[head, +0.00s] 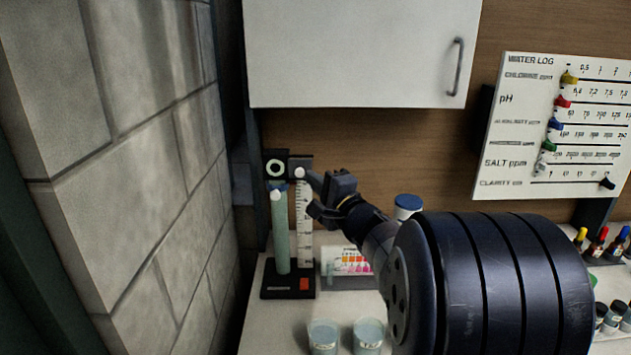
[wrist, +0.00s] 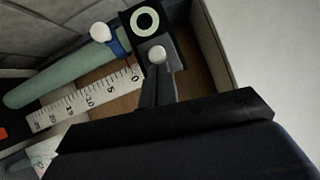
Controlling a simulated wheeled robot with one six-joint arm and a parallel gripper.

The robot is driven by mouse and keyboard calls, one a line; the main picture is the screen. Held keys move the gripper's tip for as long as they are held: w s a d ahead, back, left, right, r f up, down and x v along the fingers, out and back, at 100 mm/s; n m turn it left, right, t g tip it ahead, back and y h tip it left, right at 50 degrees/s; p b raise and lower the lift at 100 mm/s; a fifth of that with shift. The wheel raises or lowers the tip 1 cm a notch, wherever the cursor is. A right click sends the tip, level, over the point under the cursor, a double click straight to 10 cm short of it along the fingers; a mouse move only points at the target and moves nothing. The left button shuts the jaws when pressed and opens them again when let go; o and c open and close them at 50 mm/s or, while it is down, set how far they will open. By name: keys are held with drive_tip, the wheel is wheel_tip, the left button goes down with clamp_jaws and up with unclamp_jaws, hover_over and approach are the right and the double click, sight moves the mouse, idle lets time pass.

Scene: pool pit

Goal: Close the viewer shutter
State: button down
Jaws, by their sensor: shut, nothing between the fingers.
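The viewer (head: 275,168) is a black square with a pale ring, on top of a stand with a green tube (head: 281,235) and a white ruler. In the wrist view the ring (wrist: 144,20) is uncovered. The dark grey shutter plate (wrist: 150,47) with a white knob (wrist: 157,55) sits beside the ring, to its right in the head view (head: 300,171). My gripper (head: 311,179) is shut and empty, its tips at the knob's right side. In the wrist view my gripper (wrist: 158,78) is just below the knob; I cannot tell whether they touch.
A stone wall (head: 140,180) stands close on the left. A white cabinet (head: 360,55) hangs above. Two cups (head: 368,335), a color chart box (head: 347,262) and a blue-capped jar (head: 407,205) stand on the counter. A water log board (head: 555,125) is at right.

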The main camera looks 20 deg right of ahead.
drive_tip(key=w+a, duration=0.2)
drive_tip(key=a, duration=0.3)
drive_tip(key=shift+w+a+p, duration=0.2)
drive_tip(key=shift+a+p, duration=0.2)
idle(0.4)
